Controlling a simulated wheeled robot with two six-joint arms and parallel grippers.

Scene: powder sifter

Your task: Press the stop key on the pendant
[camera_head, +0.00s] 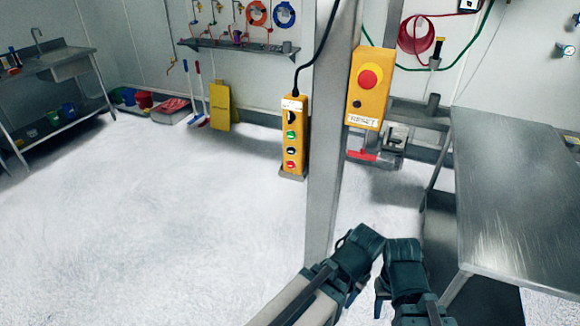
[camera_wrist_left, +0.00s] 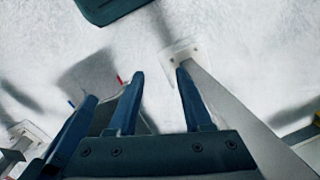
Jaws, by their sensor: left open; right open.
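The yellow pendant (camera_head: 294,136) hangs upright from a black cable, left of the grey post in the head view. The labels are too small to read, so I cannot tell which is the stop key. My right gripper (camera_head: 403,262) is at the bottom, below and right of the pendant, apart from it, open. My left gripper shows in the left wrist view (camera_wrist_left: 160,78), its two blue fingers spread with nothing held between them.
A grey post (camera_head: 330,130) stands right beside the pendant. A yellow box (camera_head: 362,108) with a red mushroom button and a RESET label is on its right. A steel table (camera_head: 515,190) stands at the right. The white floor at left is clear.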

